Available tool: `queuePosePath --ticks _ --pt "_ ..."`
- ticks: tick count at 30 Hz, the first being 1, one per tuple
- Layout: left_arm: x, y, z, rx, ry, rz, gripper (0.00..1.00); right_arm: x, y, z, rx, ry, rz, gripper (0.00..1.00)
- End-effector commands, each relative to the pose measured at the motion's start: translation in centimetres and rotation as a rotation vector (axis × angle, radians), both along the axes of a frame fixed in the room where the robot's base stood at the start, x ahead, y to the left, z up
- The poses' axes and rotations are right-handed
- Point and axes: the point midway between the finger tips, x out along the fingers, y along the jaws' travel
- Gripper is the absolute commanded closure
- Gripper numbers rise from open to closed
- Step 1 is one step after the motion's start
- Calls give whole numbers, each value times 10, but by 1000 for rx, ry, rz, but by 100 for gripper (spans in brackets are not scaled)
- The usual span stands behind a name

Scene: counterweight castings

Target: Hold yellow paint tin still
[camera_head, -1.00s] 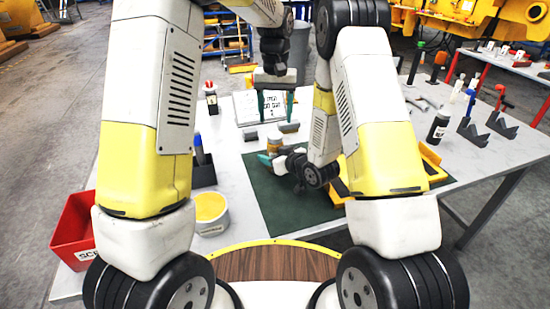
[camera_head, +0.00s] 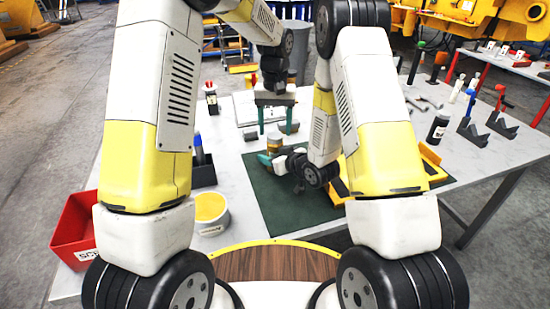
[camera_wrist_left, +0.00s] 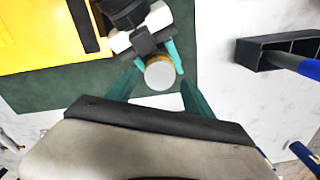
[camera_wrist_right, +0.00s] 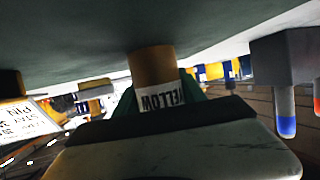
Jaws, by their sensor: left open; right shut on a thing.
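The yellow paint tin (camera_head: 274,144) is a small upright tin with a yellow-orange body and a pale lid, over the dark green mat (camera_head: 290,207). My right gripper (camera_head: 272,157) is shut on the tin from the side, low down. My left gripper (camera_head: 275,131) is open and points down, with its teal fingers apart. In the left wrist view those fingers (camera_wrist_left: 160,92) frame the tin from above, apparently without touching it.
A white sign or booklet (camera_head: 243,108) and small grey blocks (camera_head: 289,128) lie behind the tin. A yellow frame (camera_head: 431,165) is at the mat's right. A black holder (camera_head: 203,175), a yellow-topped tub (camera_head: 211,208) and a red bin (camera_head: 73,230) are at left.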

Motion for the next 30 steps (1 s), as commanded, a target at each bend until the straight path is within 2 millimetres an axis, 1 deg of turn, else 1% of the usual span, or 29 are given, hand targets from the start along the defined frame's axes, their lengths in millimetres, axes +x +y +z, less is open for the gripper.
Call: queuePosePath --ticks 1,3,6,15,17,18,23,24,25,30 --pt "0 0 -7 1 2 0 39 0 0 1 1 -2 0 100" --pt "0 0 -13 1 2 0 39 0 0 1 1 -2 0 100" --pt "0 0 -17 0 1 0 39 0 0 1 1 -2 0 100" --pt "0 0 -19 0 0 0 39 0 0 1 1 -2 0 100" --pt "0 0 -19 0 0 0 51 0 0 1 1 -2 0 100" --pt "0 0 -19 0 0 0 59 0 0 1 1 -2 0 100" --pt "0 0 -19 0 0 0 90 0 0 1 1 -2 0 100" --pt "0 0 -18 0 0 0 98 0 0 1 1 -2 0 100" --pt "0 0 -19 0 0 0 100 0 0 1 1 -2 0 100" --pt "0 0 -19 0 0 -3 100 0 0 1 1 -2 0 100"
